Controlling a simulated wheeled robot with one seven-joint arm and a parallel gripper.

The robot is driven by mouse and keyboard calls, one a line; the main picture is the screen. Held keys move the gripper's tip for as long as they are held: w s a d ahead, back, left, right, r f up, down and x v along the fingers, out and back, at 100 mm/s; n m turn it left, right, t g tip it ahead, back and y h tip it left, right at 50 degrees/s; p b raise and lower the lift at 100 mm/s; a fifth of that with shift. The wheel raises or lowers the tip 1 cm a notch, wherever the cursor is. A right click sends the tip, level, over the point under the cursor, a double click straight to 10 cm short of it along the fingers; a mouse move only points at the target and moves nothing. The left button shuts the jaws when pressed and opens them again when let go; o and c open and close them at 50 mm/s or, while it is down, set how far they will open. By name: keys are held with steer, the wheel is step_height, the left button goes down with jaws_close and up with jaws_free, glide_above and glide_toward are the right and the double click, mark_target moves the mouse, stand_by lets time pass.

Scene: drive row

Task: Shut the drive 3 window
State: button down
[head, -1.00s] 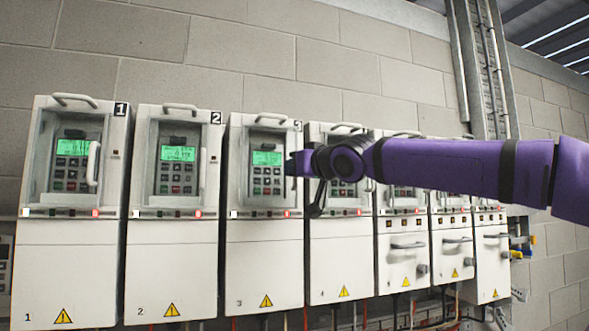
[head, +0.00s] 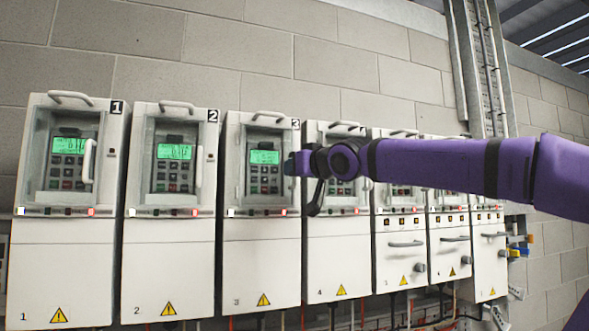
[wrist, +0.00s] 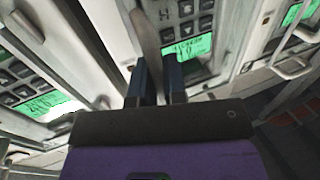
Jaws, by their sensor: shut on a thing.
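Drive 3 (head: 262,262) is the third white cabinet from the left in the head view. Its window (head: 240,150) lies over a recessed keypad with a lit green display. My gripper (head: 290,166) is at the right edge of this window, hiding its handle in the head view. In the wrist view, which is upside down, my gripper (wrist: 158,78) is shut on a grey bar handle (wrist: 146,35), which passes between the two dark fingers. A green display shows just behind them. Whether the window is fully against its frame cannot be told.
Drive 2 (head: 167,265) stands to the left and drive 4 (head: 336,255) to the right, close beside drive 3. Handles also stick out at the drive 1 window (head: 88,160) and drive 2 window (head: 199,166). My arm crosses in front of the drives to the right.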

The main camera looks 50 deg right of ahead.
steer(key=c, duration=1.5)
jaws_free()
steer(key=shift+d, duration=0.1)
steer(key=v, duration=1)
steer(key=shift+s, duration=0.4)
steer(key=a+f+n+g+y, duration=0.1)
steer(key=a+f+g, duration=0.3)
steer(key=a+f, duration=0.4)
steer(key=a+f+n+g+y, duration=0.1)
steer(key=a+f+g, duration=0.3)
steer(key=a+f, duration=0.5)
steer(key=w+a+f+n+g+y, duration=0.1)
steer(key=a+f+g+y, duration=0.2)
steer(key=a+f, duration=0.6)
step_height(320, 180, down, 4)
steer(key=shift+a+f+g, duration=0.1)
steer(key=shift+f+g, duration=0.05)
steer(key=shift+g, duration=0.45)
